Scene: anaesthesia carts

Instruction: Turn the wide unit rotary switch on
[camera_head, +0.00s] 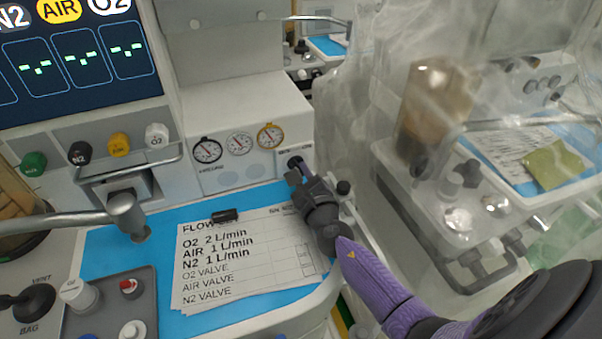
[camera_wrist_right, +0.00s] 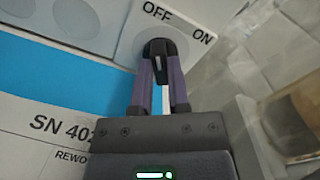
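The rotary switch (camera_wrist_right: 158,48) is a black knob on a pale round plate on the white unit's front, with OFF printed above it and ON to the upper right. Its grip stands roughly upright in the right wrist view, towards OFF. In the head view the switch (camera_head: 295,163) is partly hidden by my right gripper (camera_head: 299,173). The gripper's two fingers, also in the right wrist view (camera_wrist_right: 161,75), lie on either side of the knob and appear to touch it. My left gripper is not in view.
Pressure gauges (camera_head: 239,144) sit left of the switch. A printed sheet (camera_head: 250,260) with a black clip lies on the blue worktop (camera_head: 105,250). Coloured valve knobs (camera_head: 119,144) are further left. A second cart under clear plastic sheeting (camera_head: 470,200) stands close on the right.

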